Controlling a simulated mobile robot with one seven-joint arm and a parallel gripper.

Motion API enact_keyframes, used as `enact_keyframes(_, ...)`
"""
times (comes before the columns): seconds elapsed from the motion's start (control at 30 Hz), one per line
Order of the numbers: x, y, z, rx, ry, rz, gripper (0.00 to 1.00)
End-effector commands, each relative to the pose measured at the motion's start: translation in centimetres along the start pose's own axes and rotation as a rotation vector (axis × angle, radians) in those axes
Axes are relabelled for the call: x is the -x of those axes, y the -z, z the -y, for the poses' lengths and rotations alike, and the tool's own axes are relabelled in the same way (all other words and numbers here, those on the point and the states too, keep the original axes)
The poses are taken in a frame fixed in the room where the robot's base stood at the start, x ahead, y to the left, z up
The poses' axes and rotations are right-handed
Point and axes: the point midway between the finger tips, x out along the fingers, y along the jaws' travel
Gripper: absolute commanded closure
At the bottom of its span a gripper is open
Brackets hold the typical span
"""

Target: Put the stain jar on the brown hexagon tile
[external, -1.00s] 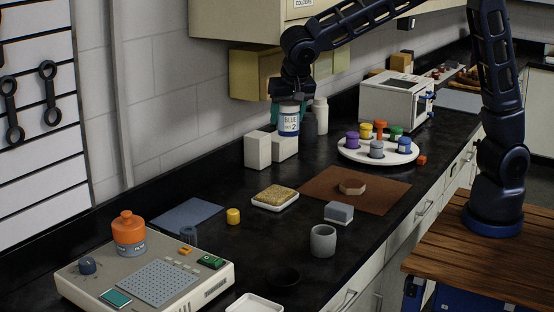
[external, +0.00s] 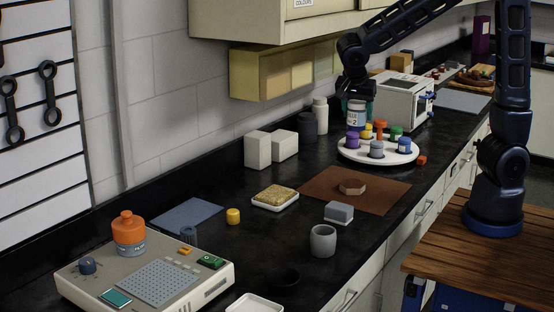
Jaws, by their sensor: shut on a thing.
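The stain jar (external: 355,119), white with a blue label band, hangs upright in my gripper (external: 356,97). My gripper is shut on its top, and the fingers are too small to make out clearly. The jar is above or just behind the back left of the round white tray, and I cannot tell the exact gap. The brown hexagon tile (external: 352,188) lies flat on a brown mat (external: 325,180), nearer the camera than the jar. Nothing stands on the tile.
The round white tray (external: 350,153) holds several coloured knobbed pieces. A white oven-like box (external: 392,97) stands behind it. Two white blocks (external: 257,150), a dark bottle (external: 305,127) and a white bottle (external: 320,115) stand left. A grey block (external: 339,212) and grey cup (external: 323,241) are in front.

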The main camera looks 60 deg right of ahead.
Motion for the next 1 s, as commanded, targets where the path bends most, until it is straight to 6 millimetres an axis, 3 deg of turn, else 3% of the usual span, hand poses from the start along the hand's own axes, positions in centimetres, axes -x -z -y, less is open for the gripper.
enact_keyframes(0.5, -10.2, -4.2, 0.0, 0.004, -0.002, -0.002, 0.74)
enact_keyframes(1.0, -13.9, -5.8, 0.1, 0.004, 0.000, -0.002, 0.74)
